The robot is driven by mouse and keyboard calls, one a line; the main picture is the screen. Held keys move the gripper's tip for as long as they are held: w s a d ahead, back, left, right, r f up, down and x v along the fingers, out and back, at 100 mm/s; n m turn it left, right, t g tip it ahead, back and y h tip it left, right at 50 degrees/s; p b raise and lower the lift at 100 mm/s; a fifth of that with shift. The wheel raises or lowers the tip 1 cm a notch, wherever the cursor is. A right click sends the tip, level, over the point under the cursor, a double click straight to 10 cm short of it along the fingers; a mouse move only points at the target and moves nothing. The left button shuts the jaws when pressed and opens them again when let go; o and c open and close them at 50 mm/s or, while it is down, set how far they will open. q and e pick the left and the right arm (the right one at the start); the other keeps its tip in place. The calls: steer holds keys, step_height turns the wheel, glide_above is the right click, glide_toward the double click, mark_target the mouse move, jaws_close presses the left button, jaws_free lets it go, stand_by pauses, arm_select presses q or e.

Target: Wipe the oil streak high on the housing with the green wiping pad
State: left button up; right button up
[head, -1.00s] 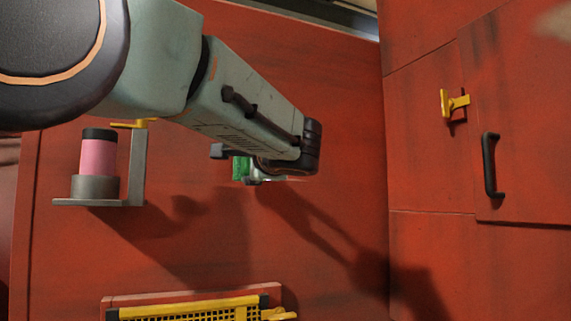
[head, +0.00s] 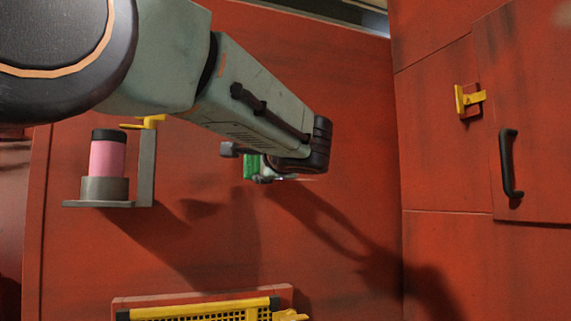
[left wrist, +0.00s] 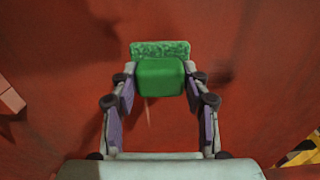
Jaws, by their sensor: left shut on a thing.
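My left gripper (head: 254,166) is in front of the red housing wall (head: 340,225), its arm coming in from the upper left of the head view. It is shut on the green wiping pad (head: 250,167), of which only a small part shows there. In the left wrist view the pad (left wrist: 160,78) sits between the fingertips (left wrist: 160,85), its textured far edge facing the red wall. I cannot tell whether the pad touches the wall. I cannot make out the oil streak for sure among the dark smudges and shadows. My right gripper is not in view.
A grey bracket (head: 145,165) at left holds a pink canister (head: 107,157) with a black cap. A yellow mesh grille (head: 205,311) is below. At right are a yellow latch (head: 469,98) and a black door handle (head: 509,163). The wall between is clear.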

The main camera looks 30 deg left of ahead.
arm_select(q)
steer(key=shift+w+a+f, duration=0.1)
steer(key=shift+w+a, duration=0.15)
steer(key=shift+a, duration=0.2)
steer(key=shift+w, duration=0.1)
steer(key=shift+w+a, duration=0.1)
steer(key=shift+w+a, duration=0.2)
steer(key=shift+a, duration=0.15)
steer(key=shift+d, duration=0.1)
